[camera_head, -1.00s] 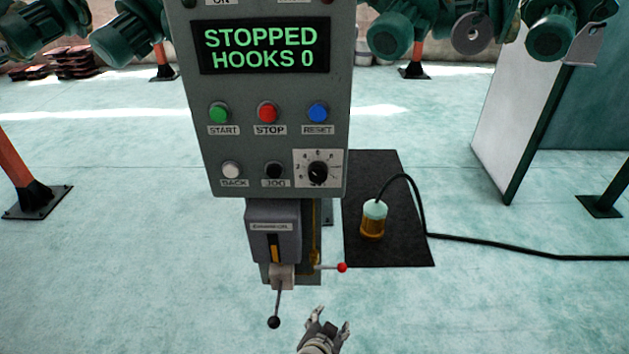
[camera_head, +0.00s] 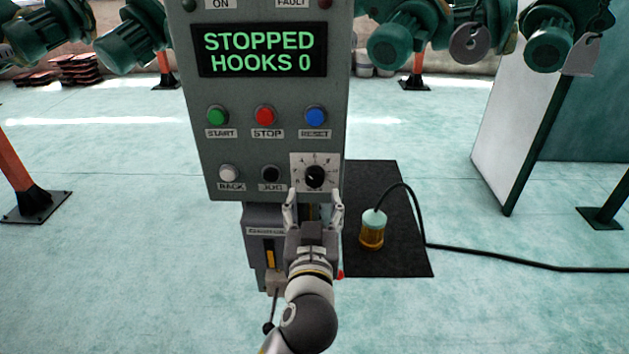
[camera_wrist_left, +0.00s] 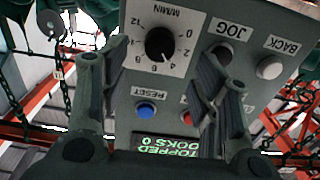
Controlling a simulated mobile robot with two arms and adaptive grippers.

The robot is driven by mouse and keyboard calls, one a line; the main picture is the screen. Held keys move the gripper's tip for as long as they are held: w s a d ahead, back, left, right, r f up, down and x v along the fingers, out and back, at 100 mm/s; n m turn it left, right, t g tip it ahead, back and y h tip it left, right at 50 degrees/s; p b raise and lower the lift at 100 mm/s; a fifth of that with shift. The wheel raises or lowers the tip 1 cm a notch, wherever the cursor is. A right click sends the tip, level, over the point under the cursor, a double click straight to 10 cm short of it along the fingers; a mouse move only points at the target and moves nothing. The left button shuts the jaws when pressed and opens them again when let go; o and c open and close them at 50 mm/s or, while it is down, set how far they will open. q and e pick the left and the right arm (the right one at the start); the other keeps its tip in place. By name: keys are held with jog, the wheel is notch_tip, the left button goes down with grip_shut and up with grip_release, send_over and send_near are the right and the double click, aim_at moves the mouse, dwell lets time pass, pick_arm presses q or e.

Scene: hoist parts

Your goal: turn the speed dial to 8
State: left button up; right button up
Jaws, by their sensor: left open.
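The speed dial is a black knob (camera_head: 314,176) on a white scale plate at the lower right of the grey control panel (camera_head: 230,150). My left gripper (camera_head: 313,197) is open just below and in front of the dial. In the left wrist view its two fingers (camera_wrist_left: 150,85) stand on either side of the dial plate, with nothing between them. My right gripper is not in view.
The display (camera_head: 259,52) reads "STOPPED HOOKS 0". Start (camera_head: 216,116), stop (camera_head: 265,116) and reset (camera_head: 316,116) buttons sit above the dial. A black jog button (camera_head: 270,174) is close at its left. A yellow lamp-like item (camera_head: 372,232) with a cable stands on a black mat (camera_head: 400,262).

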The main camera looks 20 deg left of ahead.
aim_at(315, 182)
pick_arm(q)
jog(key=p+x, duration=0.1)
jog(key=x, duration=0.4)
jog(key=shift+w, duration=0.25)
jog(key=shift+w+a, duration=0.15)
jog(key=shift+w, duration=0.15)
jog(key=shift+w+a, duration=0.1)
jog(key=shift+w, duration=0.1)
jog(key=c, duration=1)
jog(key=shift+c, duration=0.2)
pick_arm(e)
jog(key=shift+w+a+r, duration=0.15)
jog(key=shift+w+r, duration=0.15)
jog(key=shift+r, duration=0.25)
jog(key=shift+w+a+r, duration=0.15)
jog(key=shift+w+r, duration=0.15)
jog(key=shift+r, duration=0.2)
pick_arm(q)
jog(key=shift+p, duration=0.3)
